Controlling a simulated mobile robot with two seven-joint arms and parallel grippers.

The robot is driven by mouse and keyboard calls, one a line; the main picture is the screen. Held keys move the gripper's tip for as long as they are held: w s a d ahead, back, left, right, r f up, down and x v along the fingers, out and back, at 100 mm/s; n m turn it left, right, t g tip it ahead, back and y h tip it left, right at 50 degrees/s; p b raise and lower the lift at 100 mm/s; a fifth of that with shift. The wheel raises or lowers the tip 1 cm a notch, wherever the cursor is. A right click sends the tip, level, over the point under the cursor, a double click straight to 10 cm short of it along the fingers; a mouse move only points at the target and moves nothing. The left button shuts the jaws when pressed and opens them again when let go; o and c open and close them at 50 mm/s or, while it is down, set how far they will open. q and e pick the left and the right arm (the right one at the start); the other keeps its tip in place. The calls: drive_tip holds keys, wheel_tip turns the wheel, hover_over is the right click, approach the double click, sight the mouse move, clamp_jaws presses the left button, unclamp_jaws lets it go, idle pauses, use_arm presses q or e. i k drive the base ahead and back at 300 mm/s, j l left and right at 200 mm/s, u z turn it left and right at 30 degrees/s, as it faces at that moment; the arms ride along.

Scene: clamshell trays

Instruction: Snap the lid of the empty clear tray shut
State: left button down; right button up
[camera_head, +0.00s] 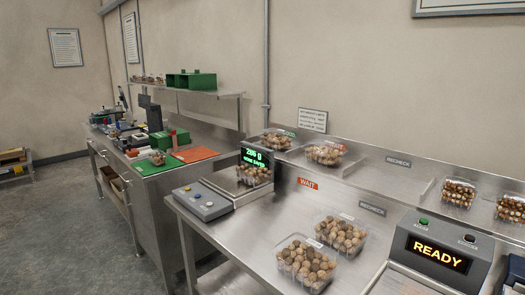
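I cannot make out an empty clear tray in this view. The clear trays I see hold round brown items. Two of them, a front tray (306,264) and one just behind it (340,235), sit on the steel bench. Another filled tray (254,174) is on the scale beneath a green-lit display. I cannot tell how the lids of these trays stand. Neither of my grippers is in view.
A unit with a lit READY display (437,253) stands at the right of the steel bench (265,235). A button box (203,201) is at its left end. A raised back shelf holds more filled trays (324,153). A cluttered side counter (165,178) stands left; floor (60,230) there is open.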

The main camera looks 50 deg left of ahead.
sight(257, 175)
drive_tip(key=i+l+u, duration=0.1)
drive_tip(key=l+u, duration=0.15)
drive_tip(key=u, duration=0.15)
drive_tip(key=l+u, duration=0.35)
